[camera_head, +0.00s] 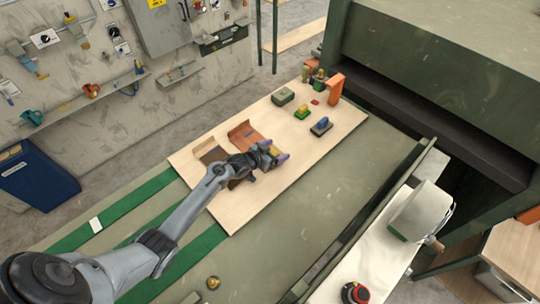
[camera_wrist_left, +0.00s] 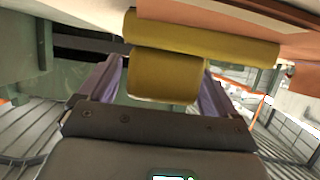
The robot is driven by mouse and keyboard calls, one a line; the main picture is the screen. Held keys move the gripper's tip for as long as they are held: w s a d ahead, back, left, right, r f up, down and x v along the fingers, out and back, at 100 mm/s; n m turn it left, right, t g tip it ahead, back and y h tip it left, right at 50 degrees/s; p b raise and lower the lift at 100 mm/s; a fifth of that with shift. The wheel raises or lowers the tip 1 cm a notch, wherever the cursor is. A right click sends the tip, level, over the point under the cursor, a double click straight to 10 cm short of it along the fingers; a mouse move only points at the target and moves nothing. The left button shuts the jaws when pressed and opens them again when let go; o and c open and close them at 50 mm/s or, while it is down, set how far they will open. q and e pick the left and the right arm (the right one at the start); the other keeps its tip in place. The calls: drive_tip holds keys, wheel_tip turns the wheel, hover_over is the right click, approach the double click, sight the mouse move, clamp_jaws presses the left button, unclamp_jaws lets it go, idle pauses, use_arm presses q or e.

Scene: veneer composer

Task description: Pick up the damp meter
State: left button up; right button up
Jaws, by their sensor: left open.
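My left gripper (camera_head: 275,154) is over the near part of a pale board (camera_head: 232,205) in the head view, with its purple fingertips pointing right. In the left wrist view the gripper (camera_wrist_left: 160,80) is open, with one finger on each side. A mustard-yellow block (camera_wrist_left: 166,76) under a wider yellow bar (camera_wrist_left: 205,50) shows between and beyond the fingers. I cannot tell whether they touch it. I cannot tell for sure which thing is the damp meter. Small candidates on the board are a yellow-and-green item (camera_head: 302,111) and a blue-and-dark item (camera_head: 321,126). My right gripper is not in view.
Two curved brown trays (camera_head: 208,152) (camera_head: 250,136) lie beside my gripper. A grey-green box (camera_head: 283,96), small bottles and an orange upright (camera_head: 337,88) stand at the board's far end. A large green machine (camera_head: 450,60) bounds the right. A tool wall stands at left.

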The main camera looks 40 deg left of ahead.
use_arm(q)
drive_tip(key=shift+c, duration=0.4)
drive_tip(key=c, duration=1.2)
drive_tip(key=shift+r, duration=0.1)
